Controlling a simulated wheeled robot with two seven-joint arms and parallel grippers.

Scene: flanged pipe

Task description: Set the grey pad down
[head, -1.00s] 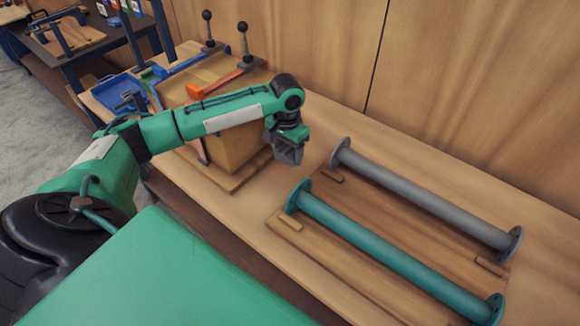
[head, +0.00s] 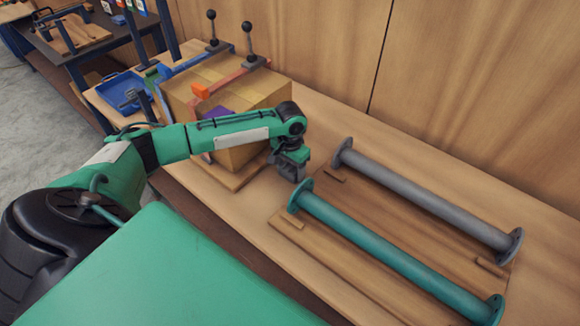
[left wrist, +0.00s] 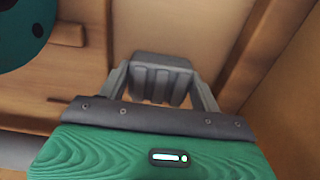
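In the head view the pad is a small dark grey shape merging with the fingers. I cannot tell whether its underside touches the bench. My right gripper is not in view.
The green flanged pipe (head: 395,252) and grey flanged pipe (head: 430,200) lie on a wooden board (head: 350,215). A clamped cardboard box (head: 255,90) stands left of the gripper. The green flange (left wrist: 25,30) is close by. Bench behind the gripper is clear.

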